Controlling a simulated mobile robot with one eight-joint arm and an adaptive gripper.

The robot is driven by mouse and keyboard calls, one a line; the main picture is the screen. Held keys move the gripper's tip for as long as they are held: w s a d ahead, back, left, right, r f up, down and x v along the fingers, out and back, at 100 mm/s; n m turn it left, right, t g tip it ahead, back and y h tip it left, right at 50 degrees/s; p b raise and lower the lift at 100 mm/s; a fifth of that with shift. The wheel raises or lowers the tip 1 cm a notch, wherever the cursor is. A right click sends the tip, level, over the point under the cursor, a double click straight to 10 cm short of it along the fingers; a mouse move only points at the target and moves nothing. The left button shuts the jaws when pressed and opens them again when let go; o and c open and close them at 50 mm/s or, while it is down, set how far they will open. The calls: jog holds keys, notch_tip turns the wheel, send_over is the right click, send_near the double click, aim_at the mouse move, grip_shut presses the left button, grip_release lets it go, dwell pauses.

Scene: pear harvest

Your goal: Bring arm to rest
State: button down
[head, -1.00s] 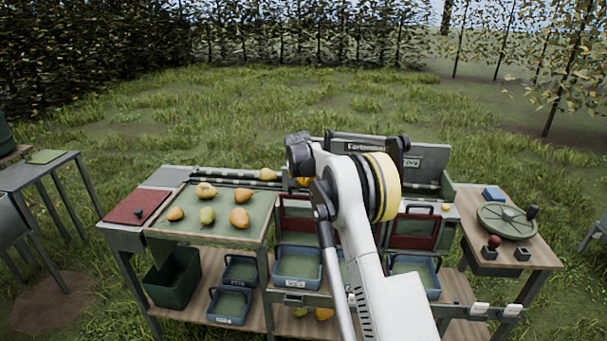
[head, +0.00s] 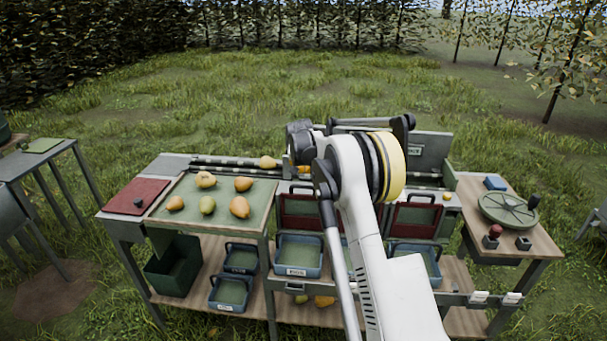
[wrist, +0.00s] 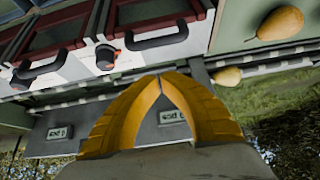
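My gripper (wrist: 160,82) shows in the wrist view with two yellow curved fingers. Their tips meet, and nothing is held between them. The opening behind the tips shows only a grey panel with a small label. In the head view my white arm, with its yellow and black joint, rises in front of the sorting bench (head: 263,239) and bends over its back. My gripper cannot be made out there, behind the arm. In the wrist view a pear (wrist: 280,23) lies on a green surface at the upper right, apart from my fingers.
Several pears lie on the green sorting tray (head: 222,226) at the left. Dark red framed flaps (head: 413,220) and blue bins (head: 299,270) are along the bench front. A round green disc (head: 507,210) is on the right table. Open grass lies behind.

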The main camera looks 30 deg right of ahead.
jog(key=p+v, duration=0.1)
jog(key=v, duration=0.8)
jog(key=shift+s+p, duration=0.15)
jog(key=shift+p, duration=0.15)
jog(key=s+a+r+n+y+b, duration=0.1)
jog(key=s+a+r+n, duration=0.1)
jog(key=s+a+r, duration=0.6)
jog(key=s+a+r+n+y+b, duration=0.15)
jog(key=s+a, duration=0.45)
jog(key=s, duration=0.6)
jog(key=s+a+f+n, duration=0.1)
jog(key=s+a+f, duration=0.1)
jog(key=s, duration=0.6)
jog(key=s+a+f+n+t+y+b, duration=0.1)
jog(key=s+a+f, duration=0.2)
jog(key=s, duration=0.5)
jog(key=s+a+f+n+b, duration=0.1)
jog(key=s+a+f, duration=0.2)
jog(key=s, duration=0.6)
jog(key=shift+a+f, duration=0.2)
jog(key=shift+a, duration=0.3)
